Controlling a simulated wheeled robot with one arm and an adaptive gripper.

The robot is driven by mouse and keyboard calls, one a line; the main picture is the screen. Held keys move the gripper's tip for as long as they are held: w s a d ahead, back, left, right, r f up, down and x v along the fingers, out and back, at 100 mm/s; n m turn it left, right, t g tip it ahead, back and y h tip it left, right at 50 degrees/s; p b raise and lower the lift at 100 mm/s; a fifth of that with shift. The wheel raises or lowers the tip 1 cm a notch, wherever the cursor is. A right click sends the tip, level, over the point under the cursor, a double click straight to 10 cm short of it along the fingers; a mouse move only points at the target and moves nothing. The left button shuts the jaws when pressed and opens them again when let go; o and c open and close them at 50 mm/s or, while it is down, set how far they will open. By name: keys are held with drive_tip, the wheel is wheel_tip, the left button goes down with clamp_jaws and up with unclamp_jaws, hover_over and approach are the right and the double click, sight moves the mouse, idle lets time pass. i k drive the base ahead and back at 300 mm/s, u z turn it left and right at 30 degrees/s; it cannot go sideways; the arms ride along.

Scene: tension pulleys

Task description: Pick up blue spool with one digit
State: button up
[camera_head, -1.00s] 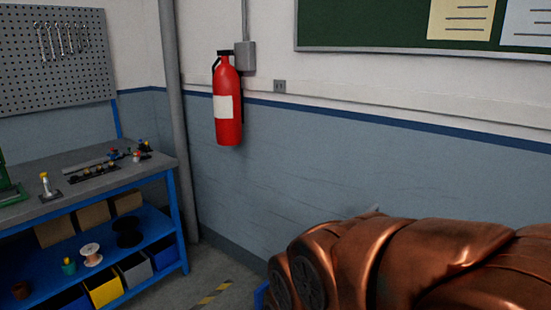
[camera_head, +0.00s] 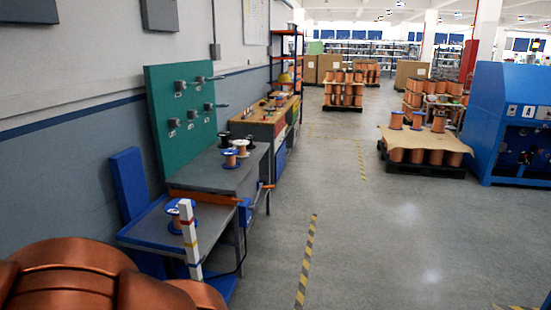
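A spool with a blue flange and copper-coloured winding (camera_head: 174,224) stands on the blue-edged lower bench surface at left, partly behind a white post. A second spool with a blue rim (camera_head: 230,158) stands on the grey bench top behind it, beside a white-flanged spool (camera_head: 241,148). The markings on these spools are too small to read. My gripper is not in view.
The white post with coloured bands (camera_head: 188,240) rises in front of the lower surface. A green panel (camera_head: 180,110) stands behind the bench. Pallets of copper spools (camera_head: 424,150) and a blue machine (camera_head: 512,125) stand right. The floor between is open.

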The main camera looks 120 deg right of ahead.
sight(231, 163)
drive_tip(key=z, duration=1.85)
drive_tip(key=k, duration=0.2)
drive_tip(key=z, duration=2.15)
drive_tip(key=i, duration=2.6)
drive_tip(key=u, duration=2.8)
